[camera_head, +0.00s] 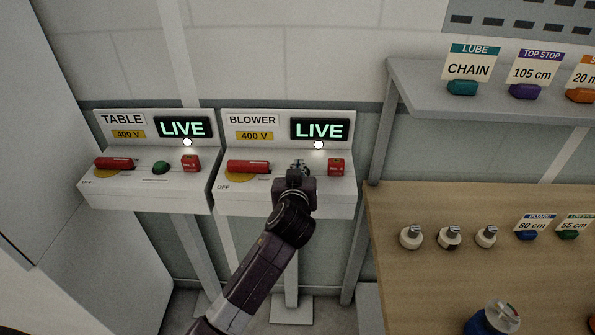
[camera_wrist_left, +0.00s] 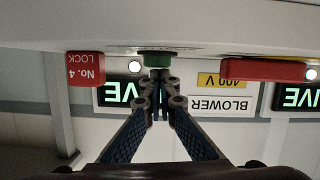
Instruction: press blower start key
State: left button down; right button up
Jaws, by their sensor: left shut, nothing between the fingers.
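The blower console (camera_head: 232,201) has a sign reading BLOWER and a lit green LIVE display (camera_head: 320,130). My left gripper (camera_head: 298,165) is over its sloped panel, between a red rotary handle (camera_head: 248,167) and a red lock block (camera_head: 337,166). The gripper hides the blower's green start key in the head view. In the left wrist view, which is upside down, the green key (camera_wrist_left: 158,59) shows right at the tips of my shut, empty left gripper (camera_wrist_left: 158,78). I cannot tell whether the tips touch it. My right gripper is not in view.
A similar table console (camera_head: 100,200) with its own green key (camera_head: 161,167) stands to the left. A wooden bench (camera_head: 400,290) with knobs and tags is at the right. A grey shelf (camera_head: 420,100) with labelled blocks is above it.

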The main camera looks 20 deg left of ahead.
pick_arm(q)
notch_tip(320, 180, up, 3)
jog(key=shift+w+a+r+p, duration=0.1)
jog(key=shift+w+a+p, duration=0.05)
jog(key=shift+p, duration=0.45)
jog(key=shift+s+d+f+b, duration=0.15)
jog(key=shift+s+d+b, duration=0.1)
jog(key=shift+s+b, duration=0.3)
jog(key=shift+s+d+f+b, duration=0.2)
jog(key=shift+s+b, duration=0.15)
jog(key=shift+s, duration=0.25)
jog(key=b+v, duration=0.2)
jog(key=v, duration=0.6)
jog(key=shift+r, duration=0.35)
pick_arm(e)
jog(key=shift+s+d+f, duration=0.25)
jog(key=shift+s+f, duration=0.05)
jog(key=shift+f, duration=0.35)
pick_arm(q)
jog(key=shift+w+a, duration=0.1)
jog(key=shift+a, duration=0.1)
pick_arm(e)
jog(key=shift+s, duration=0.1)
